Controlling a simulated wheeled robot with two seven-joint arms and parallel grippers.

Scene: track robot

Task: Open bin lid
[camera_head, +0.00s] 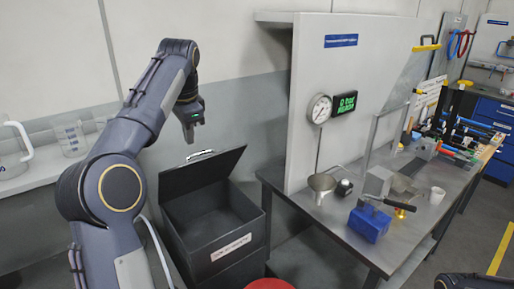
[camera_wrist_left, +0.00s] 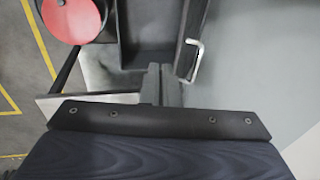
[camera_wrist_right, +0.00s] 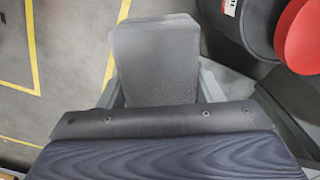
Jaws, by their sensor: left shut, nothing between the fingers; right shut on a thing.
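A dark grey bin (camera_head: 212,252) with a pale label stands left of the workbench. Its lid (camera_head: 203,171) is raised and tilted back, so the empty-looking inside shows. A pale handle (camera_head: 200,155) sits at the lid's upper edge; it also shows in the left wrist view (camera_wrist_left: 196,58). My left gripper (camera_head: 191,138) points down above the lid's edge, its fingers (camera_wrist_left: 161,84) together and apart from the handle. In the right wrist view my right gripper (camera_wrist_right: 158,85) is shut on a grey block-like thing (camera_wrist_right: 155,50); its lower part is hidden.
A red round top (camera_head: 270,284) stands in front of the bin; it also shows in the left wrist view (camera_wrist_left: 72,20). The workbench (camera_head: 340,222) at the right holds a blue block (camera_head: 369,224), a funnel and tools. A shelf with glass jugs (camera_head: 70,138) runs along the left wall.

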